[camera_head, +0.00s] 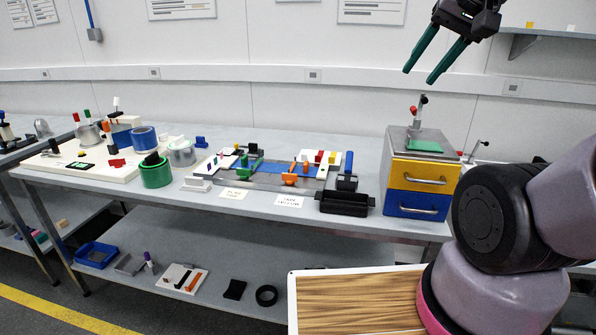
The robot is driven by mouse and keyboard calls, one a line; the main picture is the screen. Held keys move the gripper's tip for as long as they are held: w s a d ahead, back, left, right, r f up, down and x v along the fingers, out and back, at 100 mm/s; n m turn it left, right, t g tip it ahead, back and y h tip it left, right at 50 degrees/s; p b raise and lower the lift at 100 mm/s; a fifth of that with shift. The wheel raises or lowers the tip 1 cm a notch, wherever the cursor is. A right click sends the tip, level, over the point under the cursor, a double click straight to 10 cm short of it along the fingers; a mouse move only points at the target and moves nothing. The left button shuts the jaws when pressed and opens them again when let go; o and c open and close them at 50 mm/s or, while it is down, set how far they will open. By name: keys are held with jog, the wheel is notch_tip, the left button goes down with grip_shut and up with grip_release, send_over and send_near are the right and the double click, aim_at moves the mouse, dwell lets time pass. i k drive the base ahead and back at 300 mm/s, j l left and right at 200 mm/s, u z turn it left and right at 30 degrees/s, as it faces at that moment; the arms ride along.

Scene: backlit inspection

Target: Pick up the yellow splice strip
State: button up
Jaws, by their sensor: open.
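My gripper (418,77) is at the upper right, in the air above the bench. Its two green fingers are apart with nothing between them. I cannot clearly make out the yellow splice strip. A small yellow piece (332,157) shows beside red pieces on a white block near the bench's middle.
A yellow-and-blue drawer unit (421,174) stands at the bench's right. A black tray (345,203) sits left of it. Green tape (156,172) and blue tape (143,138) rolls stand at left. The bench (310,216) has bare room along its front edge.

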aim_at(332, 159)
jog(key=i+j+z, duration=0.15)
jog(key=i+j, duration=0.15)
jog(key=i+j+z, duration=0.2)
jog(key=j, duration=0.25)
jog(key=i+j+z, duration=0.15)
jog(key=i+j, duration=0.25)
